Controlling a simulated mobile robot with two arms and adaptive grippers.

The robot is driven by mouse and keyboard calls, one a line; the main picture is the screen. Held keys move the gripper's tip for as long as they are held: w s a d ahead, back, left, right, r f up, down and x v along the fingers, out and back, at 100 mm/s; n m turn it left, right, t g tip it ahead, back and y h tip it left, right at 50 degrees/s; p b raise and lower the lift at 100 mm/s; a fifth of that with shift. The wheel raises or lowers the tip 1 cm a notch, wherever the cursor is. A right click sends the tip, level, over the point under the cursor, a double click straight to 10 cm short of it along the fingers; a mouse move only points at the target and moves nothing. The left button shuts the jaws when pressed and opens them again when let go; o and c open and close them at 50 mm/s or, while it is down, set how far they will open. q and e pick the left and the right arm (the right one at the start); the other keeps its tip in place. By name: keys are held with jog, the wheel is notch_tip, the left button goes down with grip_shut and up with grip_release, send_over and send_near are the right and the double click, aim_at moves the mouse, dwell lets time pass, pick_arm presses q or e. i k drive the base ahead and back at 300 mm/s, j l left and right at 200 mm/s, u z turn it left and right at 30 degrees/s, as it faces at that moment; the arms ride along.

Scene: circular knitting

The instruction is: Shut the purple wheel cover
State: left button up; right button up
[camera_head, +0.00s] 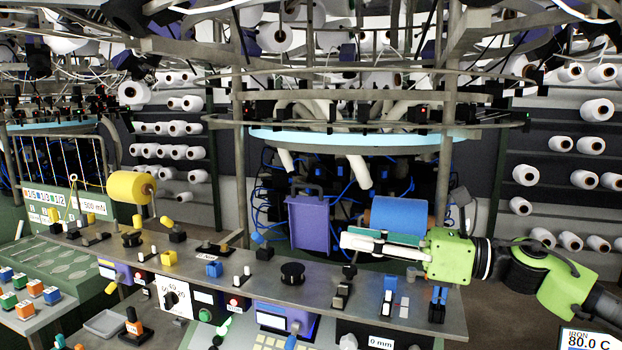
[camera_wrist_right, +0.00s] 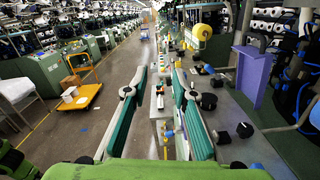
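The purple wheel cover (camera_head: 308,223) is an upright flat panel with a dark handle-like bar at its top, behind the control bench and left of a blue roll. It also shows in the right wrist view (camera_wrist_right: 252,76) as an upright panel to the right, standing out from a grey post. I cannot tell its exact angle. My right gripper (camera_head: 343,240) reaches in from the right over the bench, fingers pointing left, just right of the cover in the picture. In the wrist view its fingers (camera_wrist_right: 161,72) are apart with nothing between them. My left gripper is not in view.
The control bench (camera_head: 200,263) carries several knobs, switches and levers below my right gripper. The blue roll (camera_head: 400,216) is close behind the gripper. A yellow roll (camera_head: 131,187) stands at the left. Machine posts and a ring (camera_head: 350,140) rise behind.

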aim_at(309, 218)
jog(key=i+l, duration=0.1)
jog(key=i, duration=0.75)
